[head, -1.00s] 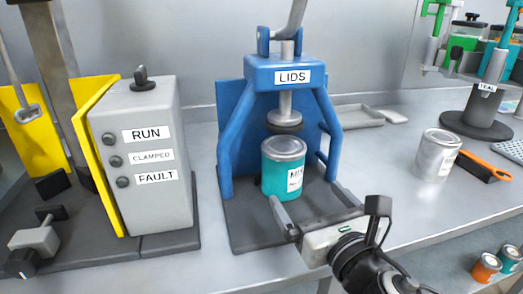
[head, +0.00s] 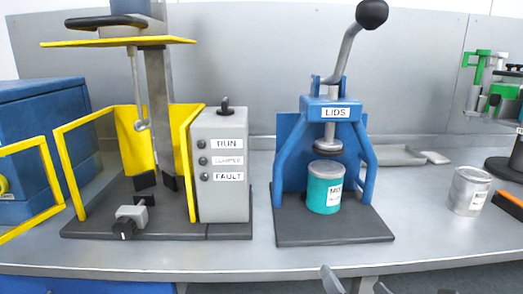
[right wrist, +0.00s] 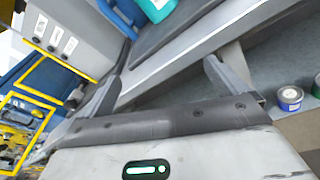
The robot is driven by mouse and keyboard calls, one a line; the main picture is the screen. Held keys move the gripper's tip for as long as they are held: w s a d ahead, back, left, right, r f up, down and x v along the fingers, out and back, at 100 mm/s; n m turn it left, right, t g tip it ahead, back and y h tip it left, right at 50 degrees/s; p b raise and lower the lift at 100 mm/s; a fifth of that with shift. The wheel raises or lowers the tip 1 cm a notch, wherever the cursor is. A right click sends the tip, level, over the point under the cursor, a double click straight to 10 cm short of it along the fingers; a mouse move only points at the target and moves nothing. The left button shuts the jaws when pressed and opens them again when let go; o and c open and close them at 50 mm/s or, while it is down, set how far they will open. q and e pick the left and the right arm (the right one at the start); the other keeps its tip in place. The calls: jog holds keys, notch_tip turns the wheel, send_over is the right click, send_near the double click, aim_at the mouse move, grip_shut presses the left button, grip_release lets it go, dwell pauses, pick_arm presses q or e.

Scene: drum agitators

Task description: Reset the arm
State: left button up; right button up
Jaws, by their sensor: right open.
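My right gripper (head: 356,284) shows only by its fingertips at the bottom edge of the head view, in front of the table edge. In the right wrist view its two fingers (right wrist: 163,78) are spread apart with nothing between them. A teal can (head: 325,187) with a grey lid stands upright on the dark base of the blue LIDS press (head: 328,112). The can is apart from the gripper. My left gripper is not in view.
A grey control box (head: 220,163) and a yellow-framed agitator (head: 156,115) stand left of the press. A silver can (head: 467,191) stands to the right. Small cans (right wrist: 290,98) lie beyond the right finger in the wrist view. The table front (head: 430,247) is clear.

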jog(key=s+f+m+g, duration=0.1)
jog(key=s+f+m, duration=0.3)
jog(key=m, duration=0.6)
jog(key=s+a+f+m+g, duration=0.1)
jog(key=s+f+m, duration=0.3)
jog(key=f+m, duration=0.5)
jog(key=s+a+f+m+g+y+p, duration=0.1)
jog(key=s+f+m+g, duration=0.2)
jog(key=f+m, duration=0.4)
jog(key=s+m, duration=0.1)
jog(key=m, duration=0.3)
jog(key=shift+s, duration=0.15)
